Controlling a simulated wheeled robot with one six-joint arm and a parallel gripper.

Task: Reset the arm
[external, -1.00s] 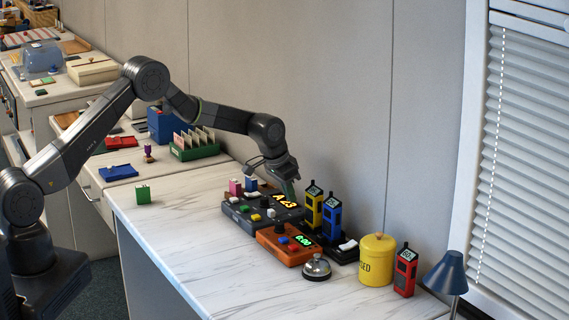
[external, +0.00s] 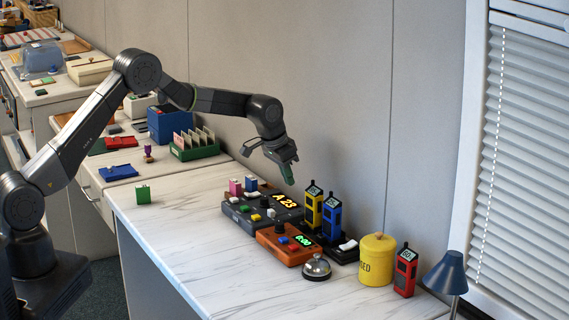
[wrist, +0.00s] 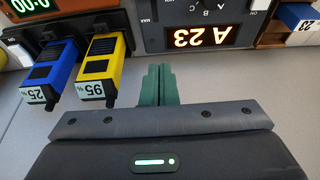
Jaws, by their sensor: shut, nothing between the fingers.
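My gripper (external: 289,178) is at the end of my arm, in the air above the back edge of the grey control box (external: 262,208). Its green fingers point down and are together with nothing between them. In the wrist view the fingers (wrist: 158,85) show side by side. The grey box's display (wrist: 198,37) reads A 23 there, just beyond the fingertips. My gripper touches nothing that I can see.
A yellow handset (external: 313,207) and a blue handset (external: 331,216) stand right of the gripper. An orange box (external: 283,248), a bell (external: 316,267), a yellow canister (external: 377,262), a red handset (external: 405,270) and a blue lamp (external: 447,272) are farther right. The counter's front left is mostly clear.

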